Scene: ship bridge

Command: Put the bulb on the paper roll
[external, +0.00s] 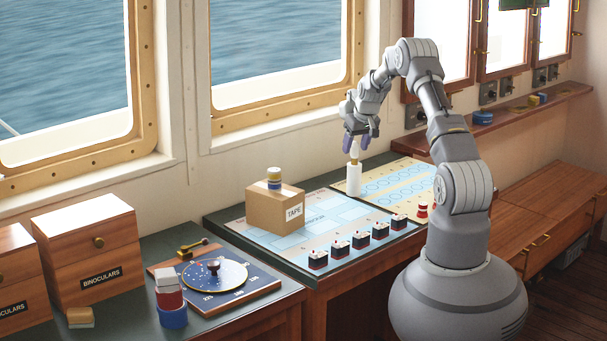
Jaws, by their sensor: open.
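The paper roll (353,181) is a white upright cylinder near the back of the chart table, at the right end of the blue chart. A small tan and cream piece, which looks like the bulb (354,153), stands upright on top of it. My gripper (361,142) points down with its bluish-purple fingers open, right at the upper end of the bulb. I cannot tell whether a finger touches the bulb.
A cardboard tape box (272,212) with stacked rolls (274,179) on top stands left of the paper roll. Several dark blocks (340,249) line the chart's front edge. A small red piece (422,210) stands to the right. The blue chart's middle is clear.

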